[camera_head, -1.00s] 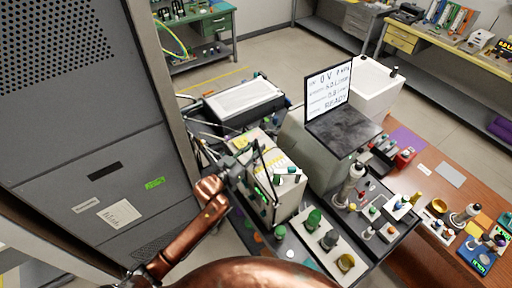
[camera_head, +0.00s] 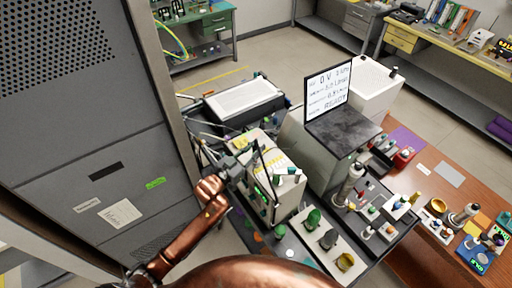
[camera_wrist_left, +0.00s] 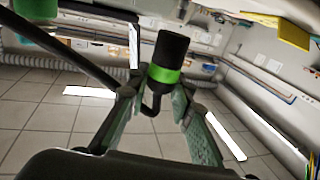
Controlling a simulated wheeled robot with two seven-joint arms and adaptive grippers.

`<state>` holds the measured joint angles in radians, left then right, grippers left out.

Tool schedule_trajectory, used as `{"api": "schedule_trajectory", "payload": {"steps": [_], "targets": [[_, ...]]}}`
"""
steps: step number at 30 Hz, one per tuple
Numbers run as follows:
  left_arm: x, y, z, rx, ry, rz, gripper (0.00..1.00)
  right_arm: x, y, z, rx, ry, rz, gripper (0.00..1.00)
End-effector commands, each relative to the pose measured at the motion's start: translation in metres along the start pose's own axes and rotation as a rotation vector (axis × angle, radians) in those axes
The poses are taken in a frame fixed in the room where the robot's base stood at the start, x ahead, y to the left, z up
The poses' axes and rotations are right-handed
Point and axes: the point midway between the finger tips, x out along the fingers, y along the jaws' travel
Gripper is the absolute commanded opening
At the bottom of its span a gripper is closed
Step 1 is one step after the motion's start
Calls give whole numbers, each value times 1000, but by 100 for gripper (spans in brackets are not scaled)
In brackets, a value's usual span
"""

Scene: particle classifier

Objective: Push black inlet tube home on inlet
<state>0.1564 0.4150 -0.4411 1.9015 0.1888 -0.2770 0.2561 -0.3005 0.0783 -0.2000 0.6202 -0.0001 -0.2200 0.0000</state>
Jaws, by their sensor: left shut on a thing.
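My left gripper (camera_head: 232,168) is beside the left side of the cream instrument box (camera_head: 290,196). In the left wrist view, the gripper (camera_wrist_left: 155,98) is shut on the black inlet tube's end (camera_wrist_left: 170,48), a black cylinder with a bright green band. A thin black hose curves below the green band between the fingers. Another black tube runs across the upper left of that view, near a green part (camera_wrist_left: 35,8). I cannot make out the inlet, nor whether the tube touches it. My right gripper is not in view.
A tall grey cabinet (camera_head: 90,150) stands close on the left of my arm. A monitor (camera_head: 329,91) stands on a grey unit behind the instrument box. A white tray (camera_head: 308,246) with green, grey and yellow fittings lies in front.

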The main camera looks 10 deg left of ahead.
Motion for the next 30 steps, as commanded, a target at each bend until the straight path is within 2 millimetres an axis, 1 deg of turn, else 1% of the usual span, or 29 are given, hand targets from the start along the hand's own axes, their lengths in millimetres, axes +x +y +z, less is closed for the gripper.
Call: {"api": "schedule_trajectory", "payload": {"steps": [10,30], "targets": [[0,0,2,0,0,0,0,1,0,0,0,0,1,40],[0,0,18,0,0,0,0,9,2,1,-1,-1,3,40]]}}
